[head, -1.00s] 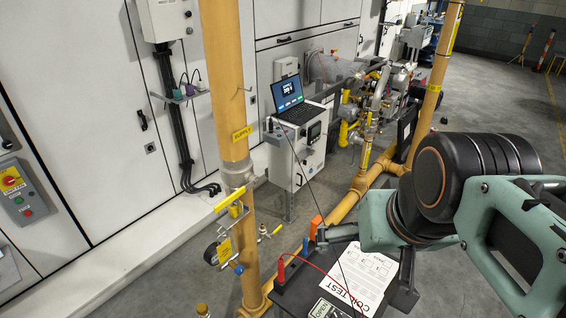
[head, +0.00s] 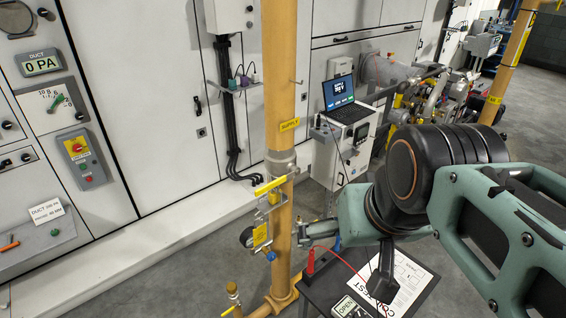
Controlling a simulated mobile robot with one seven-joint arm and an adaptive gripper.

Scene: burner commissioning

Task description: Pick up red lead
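The red lead shows as an upright red plug (head: 311,262) at the left edge of a dark tabletop. Its thin red wire arcs right from the plug, then down past the meter. A small blue plug (head: 337,242) is partly visible behind it, close to my arm. My arm comes in from the right, over the table. A small grey part at its end, taken as my gripper (head: 318,229), is just above and behind the red plug in the picture. It appears apart from the plug. Its fingers are too small and covered to tell their opening.
The dark table (head: 322,290) carries a meter (head: 348,308) reading OPEN and a printed sheet (head: 408,279). A yellow gas pipe (head: 279,90) with a valve and gauge stands close left. White cabinets line the back; a laptop (head: 343,95) sits on a cabinet. Floor at left is clear.

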